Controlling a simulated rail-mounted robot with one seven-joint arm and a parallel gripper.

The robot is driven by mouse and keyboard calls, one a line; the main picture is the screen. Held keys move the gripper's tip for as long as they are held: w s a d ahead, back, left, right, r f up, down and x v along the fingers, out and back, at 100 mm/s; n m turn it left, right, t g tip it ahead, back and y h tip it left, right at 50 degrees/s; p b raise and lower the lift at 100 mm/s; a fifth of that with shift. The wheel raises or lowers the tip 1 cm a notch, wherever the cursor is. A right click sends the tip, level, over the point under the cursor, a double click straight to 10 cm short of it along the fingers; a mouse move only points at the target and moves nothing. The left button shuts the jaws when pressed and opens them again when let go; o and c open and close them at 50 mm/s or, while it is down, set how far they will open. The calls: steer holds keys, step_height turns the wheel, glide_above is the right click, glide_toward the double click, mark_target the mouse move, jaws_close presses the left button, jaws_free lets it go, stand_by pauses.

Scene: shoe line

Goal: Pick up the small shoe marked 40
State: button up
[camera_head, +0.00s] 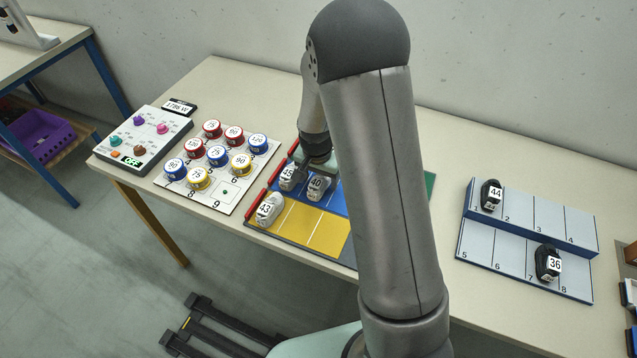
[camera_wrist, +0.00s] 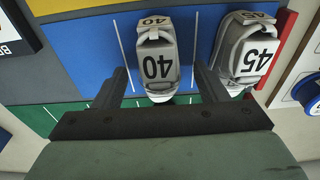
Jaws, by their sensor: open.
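The small shoe marked 40 (camera_head: 317,186) is light grey and stands in a slot of the blue section of the board. It also shows in the wrist view (camera_wrist: 157,62), upright between two white slot lines. My gripper (camera_wrist: 157,85) is open, with one finger on each side of the shoe's near end and visible gaps on both sides. In the head view my gripper (camera_head: 318,168) is at the shoes, partly hidden by my arm. The grey shoe marked 45 (camera_head: 288,177) stands in the neighbouring slot, close beside one finger in the wrist view (camera_wrist: 246,55).
A shoe marked 43 (camera_head: 269,209) stands on the yellow section (camera_head: 318,233). A board with numbered discs (camera_head: 238,190) and a control box (camera_head: 141,141) lie to the left. A stepped rack (camera_head: 518,268) holds black shoes marked 44 (camera_head: 490,194) and 36 (camera_head: 547,263).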

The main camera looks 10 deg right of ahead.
steer(key=c, duration=1.1)
steer(key=shift+r, duration=0.15)
